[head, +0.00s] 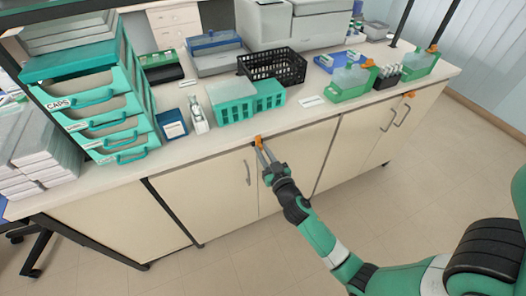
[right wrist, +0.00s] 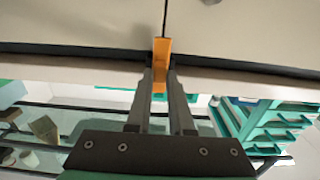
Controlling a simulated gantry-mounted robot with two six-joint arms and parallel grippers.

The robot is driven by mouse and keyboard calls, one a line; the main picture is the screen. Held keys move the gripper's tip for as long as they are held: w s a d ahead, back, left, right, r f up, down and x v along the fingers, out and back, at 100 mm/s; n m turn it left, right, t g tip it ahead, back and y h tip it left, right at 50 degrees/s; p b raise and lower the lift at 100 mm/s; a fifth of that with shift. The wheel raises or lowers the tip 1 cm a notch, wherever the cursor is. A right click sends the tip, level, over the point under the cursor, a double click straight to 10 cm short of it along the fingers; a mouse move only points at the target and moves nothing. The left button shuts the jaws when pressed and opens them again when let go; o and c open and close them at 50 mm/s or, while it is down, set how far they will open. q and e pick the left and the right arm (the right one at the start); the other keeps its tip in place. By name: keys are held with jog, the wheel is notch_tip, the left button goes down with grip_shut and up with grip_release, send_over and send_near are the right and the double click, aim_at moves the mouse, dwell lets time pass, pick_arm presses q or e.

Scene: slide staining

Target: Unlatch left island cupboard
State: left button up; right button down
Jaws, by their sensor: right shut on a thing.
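The left island cupboard has a cream door (head: 208,190) with a metal handle (head: 247,173), next to another cream door (head: 302,157). An orange latch (head: 259,139) sits at the top of the seam between these doors, just under the counter edge. My right gripper (head: 264,152) reaches up to it from the front. In the right wrist view, my right gripper (right wrist: 160,78) is shut on the orange latch (right wrist: 161,48), with one finger on each side. The latch lies across the dark strip at the door top. My left gripper is not in view.
A second orange latch (head: 410,94) is on the right cupboard. The countertop (head: 300,119) holds a teal drawer stack (head: 100,105), a black basket (head: 272,67), teal racks (head: 233,101) and green bottle holders (head: 350,84). The floor (head: 235,262) before the doors is clear.

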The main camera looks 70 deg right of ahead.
jog(key=shift+n, duration=0.3)
jog(key=n, duration=1)
jog(key=n+p, duration=0.1)
jog(key=n, duration=0.6)
jog(key=shift+w+a+f, duration=0.15)
jog(key=shift+n, duration=0.3)
dwell(0.4)
jog(key=c, duration=0.8)
grip_release()
